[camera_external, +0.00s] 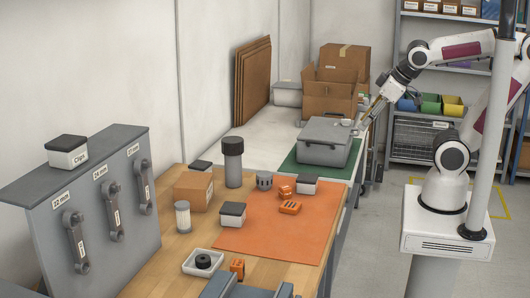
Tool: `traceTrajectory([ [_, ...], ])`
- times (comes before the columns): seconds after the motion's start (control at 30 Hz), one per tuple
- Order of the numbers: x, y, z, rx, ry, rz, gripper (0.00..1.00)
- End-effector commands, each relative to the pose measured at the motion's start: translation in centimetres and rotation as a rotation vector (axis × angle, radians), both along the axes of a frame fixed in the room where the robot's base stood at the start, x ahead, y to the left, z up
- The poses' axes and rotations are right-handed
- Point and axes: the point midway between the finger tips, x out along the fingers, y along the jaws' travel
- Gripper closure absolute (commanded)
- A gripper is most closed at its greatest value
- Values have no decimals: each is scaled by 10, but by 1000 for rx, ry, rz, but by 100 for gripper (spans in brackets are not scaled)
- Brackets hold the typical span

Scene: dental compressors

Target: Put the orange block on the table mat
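A small orange block (237,268) stands on the bare wood at the front of the table, off the mat. Two more orange pieces, one farther back (285,191) and one with dark slots (290,207), lie on the orange table mat (270,236). A green mat (291,164) lies farther back under a grey lidded case. My gripper (367,117) is above the right edge of the bench, close to the right of the grey case and far from the front block. Its fingers are too small to show whether they are open or shut.
The grey case (323,151) and cardboard boxes (328,101) stand near my gripper. A grey wrench panel (95,205) stands left. The mat's front half is clear.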

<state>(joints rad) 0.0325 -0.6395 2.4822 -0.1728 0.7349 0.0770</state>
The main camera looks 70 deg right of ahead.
Motion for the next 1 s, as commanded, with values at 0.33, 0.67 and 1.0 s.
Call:
traceTrajectory([
  [0.33,83,-46,6,-176,-119,26,69],
  [0.67,156,-55,-4,-259,-212,164,69],
  [1.0,210,-32,-42,-227,-260,377,69],
])
